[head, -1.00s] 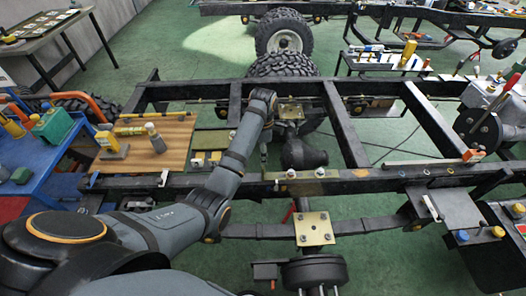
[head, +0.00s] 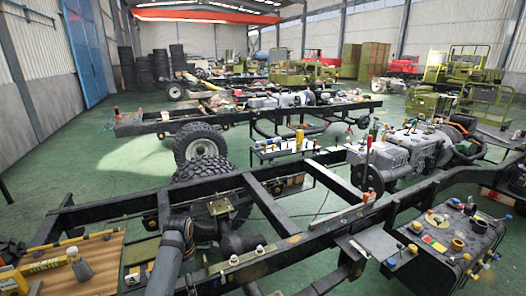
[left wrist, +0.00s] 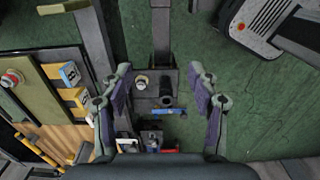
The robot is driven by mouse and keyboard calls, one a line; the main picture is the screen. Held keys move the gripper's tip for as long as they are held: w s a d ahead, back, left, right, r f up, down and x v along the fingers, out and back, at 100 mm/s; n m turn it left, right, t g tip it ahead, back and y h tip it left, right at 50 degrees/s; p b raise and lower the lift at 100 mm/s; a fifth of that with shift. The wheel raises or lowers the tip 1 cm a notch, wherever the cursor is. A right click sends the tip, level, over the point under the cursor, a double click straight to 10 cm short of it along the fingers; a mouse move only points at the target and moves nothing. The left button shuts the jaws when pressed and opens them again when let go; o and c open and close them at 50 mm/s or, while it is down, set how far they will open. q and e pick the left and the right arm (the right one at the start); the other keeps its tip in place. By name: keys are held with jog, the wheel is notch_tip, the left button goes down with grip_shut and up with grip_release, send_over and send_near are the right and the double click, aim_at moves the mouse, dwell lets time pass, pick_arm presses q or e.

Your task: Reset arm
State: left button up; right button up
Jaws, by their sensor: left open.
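My left arm (head: 172,262) comes up from the bottom edge of the head view, over the near chassis frame (head: 120,206). Its gripper is hidden there behind the arm. In the left wrist view my left gripper (left wrist: 160,88) is open, its two fingers wide apart with nothing between them. Below and beyond the fingers are a dark metal bracket and a dark cylindrical part (left wrist: 165,100) with small items around them. I cannot tell how far below they are. My right gripper is not in view.
A wooden board (head: 100,262) with tools lies left of my arm. A dark axle housing (head: 238,242) sits to its right. Wheels (head: 198,145) and another chassis are behind. Green floor is clear at left.

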pick_arm(q)
jog(key=s+a+f+m, duration=0.1)
jog(key=s+f+m, duration=0.35)
jog(key=f, duration=0.55)
jog(key=s+a+f+m, duration=0.1)
jog(key=s+f+m, duration=0.3)
jog(key=f, duration=0.5)
jog(key=s+a+f+m, duration=0.15)
jog(key=s+f, duration=0.35)
jog(key=f, duration=0.5)
jog(key=s+f+m, duration=0.4)
jog(key=s+f, duration=0.1)
jog(key=s, duration=0.6)
jog(key=s+a+f+m, duration=0.1)
jog(key=s+f+m, duration=0.4)
jog(key=s, duration=0.6)
jog(key=s+a+f+m+t, duration=0.1)
jog(key=s+f+m, duration=0.3)
jog(key=s, duration=0.7)
jog(key=shift+f+y, duration=0.4)
jog(key=shift+f, duration=0.4)
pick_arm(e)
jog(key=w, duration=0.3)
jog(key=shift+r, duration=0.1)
pick_arm(q)
jog(key=shift+w, duration=0.15)
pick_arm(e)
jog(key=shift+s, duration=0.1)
